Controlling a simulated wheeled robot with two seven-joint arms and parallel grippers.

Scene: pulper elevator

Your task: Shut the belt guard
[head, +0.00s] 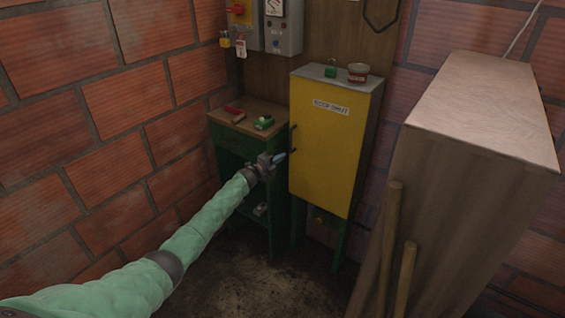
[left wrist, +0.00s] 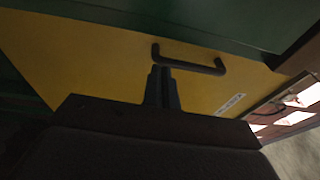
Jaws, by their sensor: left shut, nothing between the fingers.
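The only guard-like panel I see is a yellow door (head: 328,150) with a white label on a green-legged cabinet; the label is too blurred to read surely. It looks about flush with the cabinet front, but I cannot tell if a small gap remains. A dark bar handle (head: 293,139) is at its left edge. My left gripper (head: 281,157) is at that edge, just below the handle, shut and empty. In the left wrist view its fingertips (left wrist: 161,70) are close to the handle (left wrist: 190,62), in front of the yellow panel (left wrist: 95,60); contact is unclear. My right gripper is out of view.
A small green bench (head: 243,119) with tools stands left of the cabinet. A green padlock (head: 330,70) and a tin (head: 358,73) sit on the cabinet top. Electrical boxes (head: 282,30) hang behind. Floor between is open.

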